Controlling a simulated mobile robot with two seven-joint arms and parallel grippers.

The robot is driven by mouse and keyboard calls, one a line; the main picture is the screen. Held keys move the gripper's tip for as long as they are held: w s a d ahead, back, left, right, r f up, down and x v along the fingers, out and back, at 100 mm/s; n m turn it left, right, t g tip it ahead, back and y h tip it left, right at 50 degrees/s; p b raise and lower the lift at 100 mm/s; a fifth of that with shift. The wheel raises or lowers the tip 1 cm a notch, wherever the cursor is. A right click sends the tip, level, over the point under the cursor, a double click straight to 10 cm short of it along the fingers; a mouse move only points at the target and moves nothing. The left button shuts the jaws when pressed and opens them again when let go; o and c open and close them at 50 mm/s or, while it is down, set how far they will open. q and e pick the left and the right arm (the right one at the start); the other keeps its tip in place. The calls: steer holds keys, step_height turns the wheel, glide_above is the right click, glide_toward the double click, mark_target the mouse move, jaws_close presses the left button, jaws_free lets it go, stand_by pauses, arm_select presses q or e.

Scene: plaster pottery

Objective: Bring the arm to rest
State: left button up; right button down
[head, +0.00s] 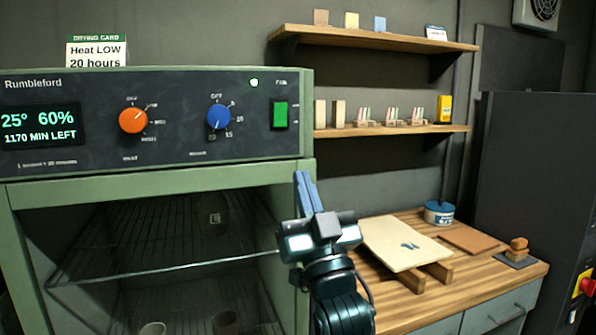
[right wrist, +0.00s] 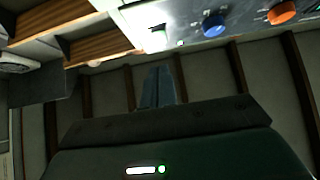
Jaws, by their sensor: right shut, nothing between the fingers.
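My right gripper (head: 308,192) is in the middle of the head view, in front of the right edge of a green drying cabinet (head: 190,171). Its blue fingers are together, point up and hold nothing. The fingers also show in the right wrist view (right wrist: 157,87), with the cabinet's control panel above them. An orange knob (head: 133,120), a blue knob (head: 219,117) and a green switch (head: 280,114) are on the panel. The display (head: 40,125) reads 25°, 60%, 1170 MIN LEFT. My left gripper is not in view.
A wooden worktop (head: 465,268) to the right holds a pale board (head: 404,243) on wood strips, a blue-lidded tin (head: 439,213) and a brown slab (head: 470,240). Wall shelves (head: 390,131) hang behind. Wire racks (head: 110,262) inside the cabinet hold a few dim pots.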

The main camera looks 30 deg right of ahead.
steer(key=shift+v, duration=0.95)
steer(key=w+a+f+n+g+y, duration=0.15)
steer(key=a+f+g+y, duration=0.25)
steer(key=f, duration=0.8)
steer(key=a+f+n+g+y, duration=0.3)
steer(key=f, duration=1)
steer(key=s+a+f+g+y+p, duration=0.1)
steer(key=s+a+f+g, duration=0.3)
steer(key=s+f, duration=0.4)
steer(key=s+a+f+n+g+y, duration=0.1)
steer(key=s+a+f+g, duration=0.3)
steer(key=s+f, duration=0.4)
step_height(320, 180, down, 7)
steer(key=shift+r+g+p, duration=0.15)
steer(key=shift+g+p, duration=0.15)
steer(key=shift+p, duration=0.1)
